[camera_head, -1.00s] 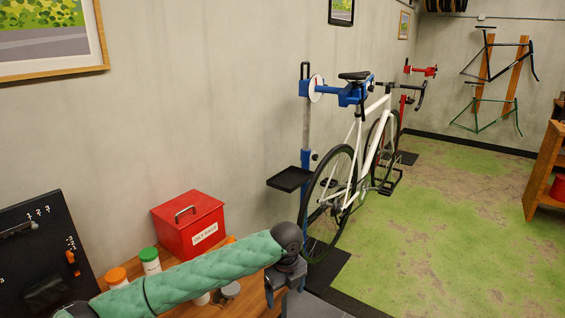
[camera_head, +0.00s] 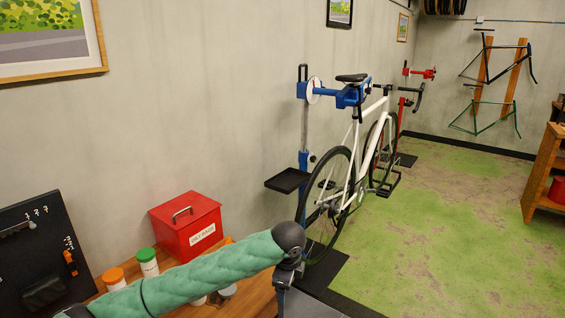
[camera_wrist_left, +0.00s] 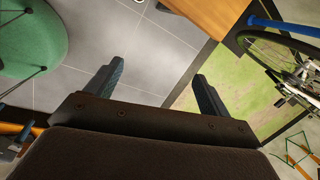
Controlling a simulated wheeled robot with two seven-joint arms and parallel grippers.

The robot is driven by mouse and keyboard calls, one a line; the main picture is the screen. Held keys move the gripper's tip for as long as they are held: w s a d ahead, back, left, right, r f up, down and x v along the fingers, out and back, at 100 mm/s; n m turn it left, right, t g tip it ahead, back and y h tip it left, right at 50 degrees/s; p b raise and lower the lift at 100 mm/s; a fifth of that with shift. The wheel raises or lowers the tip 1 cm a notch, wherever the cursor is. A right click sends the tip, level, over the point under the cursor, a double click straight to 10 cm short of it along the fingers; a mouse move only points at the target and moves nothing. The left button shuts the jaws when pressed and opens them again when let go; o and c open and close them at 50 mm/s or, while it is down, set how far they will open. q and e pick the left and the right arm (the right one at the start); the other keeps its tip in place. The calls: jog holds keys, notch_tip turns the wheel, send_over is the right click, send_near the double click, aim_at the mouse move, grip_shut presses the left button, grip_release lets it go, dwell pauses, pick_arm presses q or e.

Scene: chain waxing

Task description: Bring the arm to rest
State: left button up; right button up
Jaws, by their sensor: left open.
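My left arm comes in from the lower left in the head view, in a green padded sleeve. It ends in a dark wrist at the bottom centre, where the gripper itself is mostly cut off or hidden. In the left wrist view my left gripper (camera_wrist_left: 152,88) is open, its two dark fingers wide apart. Nothing is between the fingers; grey floor tiles (camera_wrist_left: 150,50) and part of the green mat (camera_wrist_left: 240,85) show beyond them.
A wooden bench (camera_head: 262,290) lies under my arm, with a red box (camera_head: 186,228), white bottles (camera_head: 148,262) and a black tool board (camera_head: 38,250). A white bicycle (camera_head: 366,150) hangs in a blue stand (camera_head: 304,120). Green floor (camera_head: 440,230) to the right is clear.

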pick_arm(q)
notch_tip(320, 180, up, 16)
jog(key=n+t+h, duration=0.2)
jog(key=n+t, duration=0.4)
jog(key=n, duration=0.3)
jog(key=s+a+f+n+g, duration=0.1)
jog(key=s+a+f+n, duration=0.8)
jog(key=s+a+f, duration=0.75)
jog(key=s+f+g, duration=0.3)
jog(key=s+f, duration=0.6)
jog(key=s, duration=0.3)
jog(key=s+f+n+g, duration=0.1)
jog(key=s+f+g, duration=0.2)
jog(key=s+f, duration=0.5)
jog(key=s, duration=0.5)
jog(key=shift+s+a+f+n+y, duration=0.15)
jog(key=shift+a+f+n+y, duration=0.15)
jog(key=shift+a+f+y, duration=0.1)
